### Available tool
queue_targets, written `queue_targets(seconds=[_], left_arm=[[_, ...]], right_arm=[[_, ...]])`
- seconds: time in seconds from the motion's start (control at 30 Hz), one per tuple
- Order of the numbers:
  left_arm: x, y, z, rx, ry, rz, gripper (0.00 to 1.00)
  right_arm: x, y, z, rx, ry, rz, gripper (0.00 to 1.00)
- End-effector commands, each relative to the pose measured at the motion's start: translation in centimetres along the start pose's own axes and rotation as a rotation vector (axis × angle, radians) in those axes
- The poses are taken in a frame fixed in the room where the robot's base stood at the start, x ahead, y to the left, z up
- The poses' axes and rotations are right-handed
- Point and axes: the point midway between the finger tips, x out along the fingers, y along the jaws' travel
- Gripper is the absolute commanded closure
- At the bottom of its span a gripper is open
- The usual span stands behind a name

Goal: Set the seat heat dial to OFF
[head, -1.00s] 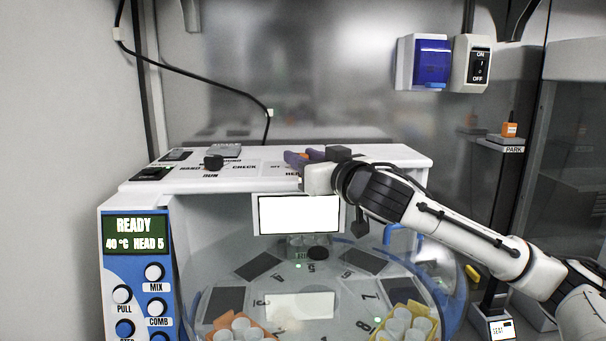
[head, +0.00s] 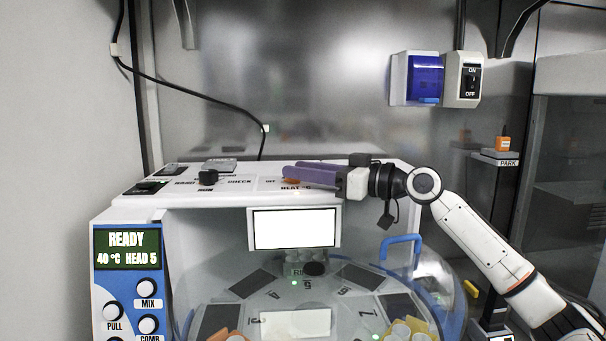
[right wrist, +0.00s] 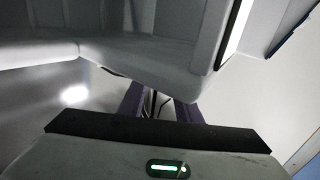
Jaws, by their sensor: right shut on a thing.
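The white machine's top panel carries the lettering HEAT-5 (head: 297,188), with small OFF lettering to its left. My right gripper (head: 291,171) lies low over this spot, its two purple fingers pointing left. A small orange part (head: 291,181) shows just under the fingertips. The gripper is shut on the seat heat dial, which the fingers mostly hide; its pointer and setting cannot be read. In the right wrist view the purple fingers (right wrist: 158,104) show only in part, and their tips are hard to make out. My left gripper is not in view.
A black knob (head: 208,177) stands left on the panel, by RUN and CHECK lettering. Below is a round carousel under a clear cover with a blue handle (head: 401,239). An ON/OFF wall switch (head: 469,81) is at upper right.

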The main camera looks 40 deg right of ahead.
Motion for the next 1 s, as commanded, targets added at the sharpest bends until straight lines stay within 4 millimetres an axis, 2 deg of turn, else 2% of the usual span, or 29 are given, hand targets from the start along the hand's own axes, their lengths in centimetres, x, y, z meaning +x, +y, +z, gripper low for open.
queue_targets(seconds=[0.4,0.93,0.97,1.0], left_arm=[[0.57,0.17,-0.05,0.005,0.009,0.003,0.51],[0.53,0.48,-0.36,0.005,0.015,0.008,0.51],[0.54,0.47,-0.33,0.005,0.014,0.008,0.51],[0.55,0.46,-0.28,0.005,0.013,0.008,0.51]], right_arm=[[-0.01,0.39,0.06,-0.001,0.001,-0.123,0.92],[0.01,0.35,0.15,-0.002,-0.004,-0.144,0.92],[0.01,0.35,0.15,-0.002,-0.004,-0.144,0.68],[0.01,0.35,0.16,-0.002,-0.004,-0.144,0.61]])
